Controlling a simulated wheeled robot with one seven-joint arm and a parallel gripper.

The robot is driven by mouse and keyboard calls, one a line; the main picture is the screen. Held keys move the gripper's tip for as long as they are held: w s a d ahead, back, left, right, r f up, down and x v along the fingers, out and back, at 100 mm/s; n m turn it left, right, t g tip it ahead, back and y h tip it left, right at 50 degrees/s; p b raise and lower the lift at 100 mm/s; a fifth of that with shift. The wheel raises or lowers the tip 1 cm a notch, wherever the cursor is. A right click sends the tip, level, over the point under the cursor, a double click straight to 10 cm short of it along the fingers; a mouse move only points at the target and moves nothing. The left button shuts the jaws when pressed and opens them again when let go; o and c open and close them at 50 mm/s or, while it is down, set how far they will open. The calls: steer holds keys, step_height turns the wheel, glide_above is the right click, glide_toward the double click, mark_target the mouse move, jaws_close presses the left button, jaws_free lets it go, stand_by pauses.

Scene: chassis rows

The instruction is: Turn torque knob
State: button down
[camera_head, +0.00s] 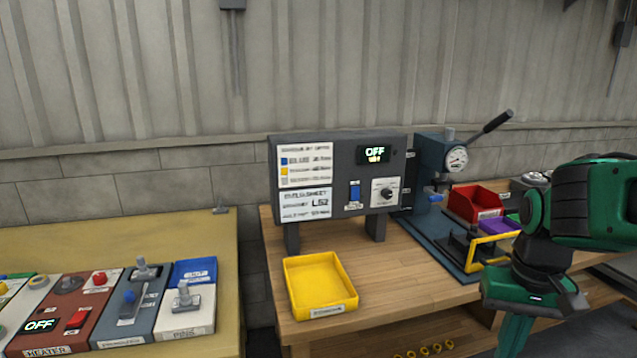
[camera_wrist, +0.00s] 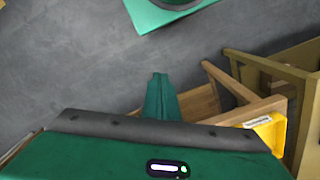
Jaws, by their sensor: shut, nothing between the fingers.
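The torque knob is likely the round knob (camera_head: 385,192) on a white plate at the lower right of the grey control panel (camera_head: 342,142). Its exact pointer angle is too small to tell. A display (camera_head: 375,153) above it reads OFF. A blue rocker switch (camera_head: 354,193) sits just left of the knob. My gripper (camera_head: 513,343) hangs pointing down at the right, well apart from the knob and in front of the bench. In the wrist view its green fingers (camera_wrist: 158,80) are together and empty. The knob is not seen there.
A yellow tray (camera_head: 318,284) stands on the wooden bench (camera_head: 400,265) before the panel. A lever press (camera_head: 440,165), a red bin (camera_head: 474,203) and a purple bin (camera_head: 500,226) are right of it. Another table (camera_head: 125,245) with switch boxes is at left, across a gap.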

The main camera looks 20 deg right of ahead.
mark_target(389, 196)
steer(key=c, duration=2.4)
jaws_free()
steer(key=o, duration=0.5)
steer(key=shift+s+r, duration=0.15)
steer(key=shift+s, duration=0.15)
steer(key=o, duration=0.5)
steer(key=w+f+t, duration=0.1)
steer(key=w+t, duration=0.1)
steer(key=w, duration=0.6)
steer(key=shift+d+f, duration=0.2)
steer(key=shift+f, duration=0.15)
steer(key=w+a+m+t+y, duration=0.2)
steer(key=w+a+m+t, duration=0.15)
steer(key=w, duration=0.95)
steer(key=w+a+m+t+y, duration=0.25)
steer(key=w+t, duration=0.25)
steer(key=w, duration=0.8)
steer(key=w+d+r+m+t+h, duration=0.5)
steer(key=w+d+m+t, duration=0.45)
steer(key=m, duration=0.55)
steer(key=shift+g, duration=0.9)
steer(key=w, duration=0.3)
steer(key=w+d, duration=0.1)
steer(key=w, duration=0.6)
steer(key=shift+w+d+r, duration=0.25)
steer(key=shift+w, duration=0.05)
